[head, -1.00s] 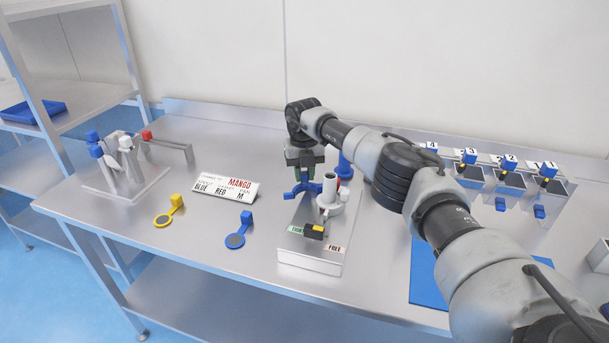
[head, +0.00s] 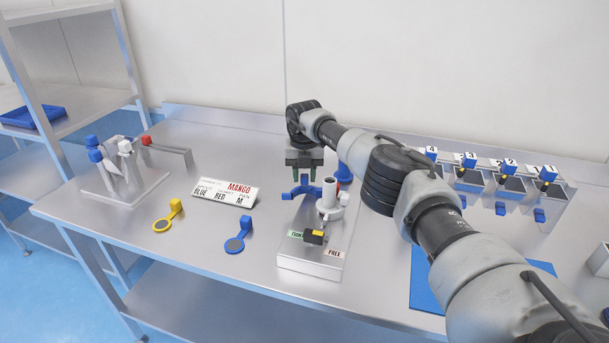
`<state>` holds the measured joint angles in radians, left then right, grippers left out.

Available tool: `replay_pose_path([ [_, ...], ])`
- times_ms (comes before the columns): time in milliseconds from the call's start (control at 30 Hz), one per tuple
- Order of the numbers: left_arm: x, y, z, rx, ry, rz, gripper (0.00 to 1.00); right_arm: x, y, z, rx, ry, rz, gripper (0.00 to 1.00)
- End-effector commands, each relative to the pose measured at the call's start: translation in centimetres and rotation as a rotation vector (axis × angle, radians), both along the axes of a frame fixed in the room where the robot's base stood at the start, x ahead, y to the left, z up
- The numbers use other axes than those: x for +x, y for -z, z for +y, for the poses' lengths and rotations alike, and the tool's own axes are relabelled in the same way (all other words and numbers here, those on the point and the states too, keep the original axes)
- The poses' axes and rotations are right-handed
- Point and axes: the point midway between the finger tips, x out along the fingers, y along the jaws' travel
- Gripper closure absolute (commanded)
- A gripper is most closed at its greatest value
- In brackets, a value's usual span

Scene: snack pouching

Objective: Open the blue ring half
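The blue ring half (head: 289,194) is a curved blue piece at the back left of the metal fixture (head: 311,263), beside its upright grey tube (head: 328,194). My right gripper (head: 304,178) points down from above, right over the blue piece. Its two dark fingers look apart, with blue showing between them; I cannot tell whether they touch it. A blue upright part (head: 345,172) stands behind the tube, partly hidden by my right arm. A black and yellow lever (head: 314,237) is on the fixture's front, between a green label and a "FREE" label (head: 335,254). My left gripper is out of view.
A rack (head: 130,195) stands farther left. Numbered bins (head: 507,182) and a blue mat (head: 428,285) are at right.

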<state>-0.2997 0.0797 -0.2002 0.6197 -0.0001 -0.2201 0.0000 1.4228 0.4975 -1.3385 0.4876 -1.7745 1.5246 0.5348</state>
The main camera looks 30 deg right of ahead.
Motion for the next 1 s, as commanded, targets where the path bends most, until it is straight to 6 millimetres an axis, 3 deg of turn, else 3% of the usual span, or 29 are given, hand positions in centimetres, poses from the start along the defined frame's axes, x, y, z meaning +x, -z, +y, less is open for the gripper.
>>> replay_pose_path([
  [100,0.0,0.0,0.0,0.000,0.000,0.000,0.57,0.0,0.1,0.0,0.000,0.000,0.002,0.51],
  [467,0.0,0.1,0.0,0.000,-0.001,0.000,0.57,-0.1,-0.5,0.0,0.001,0.000,0.003,0.51],
  [1000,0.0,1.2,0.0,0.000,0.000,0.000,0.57,0.0,-9.8,0.0,0.000,0.001,0.002,0.51],
])
